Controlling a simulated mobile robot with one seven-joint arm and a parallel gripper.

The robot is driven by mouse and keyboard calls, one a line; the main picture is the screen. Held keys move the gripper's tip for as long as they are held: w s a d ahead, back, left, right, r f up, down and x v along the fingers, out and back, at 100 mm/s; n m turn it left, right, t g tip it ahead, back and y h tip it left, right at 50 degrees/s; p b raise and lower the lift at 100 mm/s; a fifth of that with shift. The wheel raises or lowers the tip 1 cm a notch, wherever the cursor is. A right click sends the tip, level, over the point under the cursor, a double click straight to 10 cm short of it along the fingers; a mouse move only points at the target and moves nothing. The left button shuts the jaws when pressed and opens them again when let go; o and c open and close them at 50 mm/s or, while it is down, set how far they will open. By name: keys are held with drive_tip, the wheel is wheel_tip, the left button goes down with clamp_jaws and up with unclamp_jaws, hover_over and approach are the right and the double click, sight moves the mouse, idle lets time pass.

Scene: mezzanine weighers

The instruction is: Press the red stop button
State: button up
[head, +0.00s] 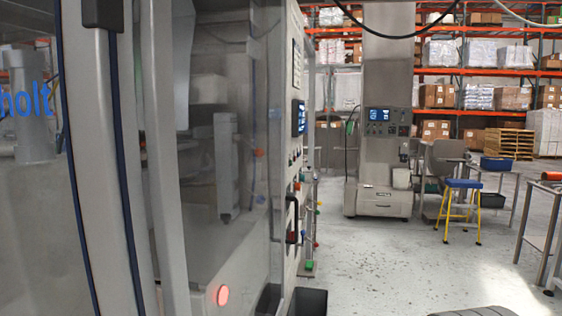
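A round, glowing red button or lamp (222,295) sits low on the front of the large grey machine at the left, near the bottom of the head view. I cannot tell whether it is the stop button. A control panel (297,150), seen nearly edge-on at the machine's right end, carries a small screen and several small coloured controls. One of these, a red-orange control (291,237), sits beside a black handle. My gripper is not in view.
The machine's clear doors (215,130) fill the left. A dark bin (308,302) stands at its foot. A grey column machine (385,130), a blue-topped stool (462,184) and a work table (540,235) stand to the right. The grey floor (400,270) between is open.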

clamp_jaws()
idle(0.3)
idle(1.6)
